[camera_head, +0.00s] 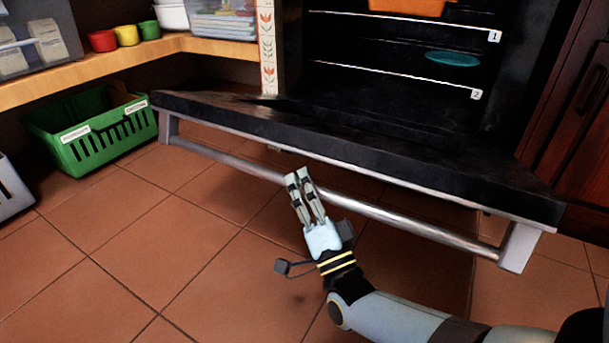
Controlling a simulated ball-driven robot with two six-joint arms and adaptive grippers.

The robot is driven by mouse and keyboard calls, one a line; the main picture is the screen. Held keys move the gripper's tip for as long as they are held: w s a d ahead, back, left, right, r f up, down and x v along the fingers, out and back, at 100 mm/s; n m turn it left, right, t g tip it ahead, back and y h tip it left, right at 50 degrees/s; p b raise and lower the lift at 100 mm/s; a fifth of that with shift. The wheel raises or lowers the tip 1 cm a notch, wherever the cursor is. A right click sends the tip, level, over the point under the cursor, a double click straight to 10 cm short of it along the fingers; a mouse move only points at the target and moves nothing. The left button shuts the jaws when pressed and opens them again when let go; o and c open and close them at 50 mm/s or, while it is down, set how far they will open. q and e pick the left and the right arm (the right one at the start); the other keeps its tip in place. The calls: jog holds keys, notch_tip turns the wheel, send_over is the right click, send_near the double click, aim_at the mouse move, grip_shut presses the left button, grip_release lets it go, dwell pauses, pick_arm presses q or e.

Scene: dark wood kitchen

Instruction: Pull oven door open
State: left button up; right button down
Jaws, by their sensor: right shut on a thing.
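The oven door (340,140) is a black slab, swung down to about level in front of the oven cavity (400,60). A long metal bar handle (410,222) runs along its front edge on two brackets. My right gripper (298,178) is at the handle, left of its middle, with its fingers across the bar and shut on it. The fingers hide a short piece of the bar. My left gripper is not in view.
Inside the oven are racks, an orange dish (408,6) and a teal plate (453,59). A green crate (90,130) stands on the tiles left of the door. A wooden shelf (90,75) with small pots is above it. The tiled floor (190,270) in front is clear.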

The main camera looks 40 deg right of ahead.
jog(key=shift+f, duration=0.1)
dwell(0.3)
jog(key=c, duration=1.1)
grip_release()
jog(key=shift+c, duration=0.2)
jog(key=v, duration=0.7)
jog(key=shift+s+f, duration=0.2)
jog(key=shift+s, duration=0.1)
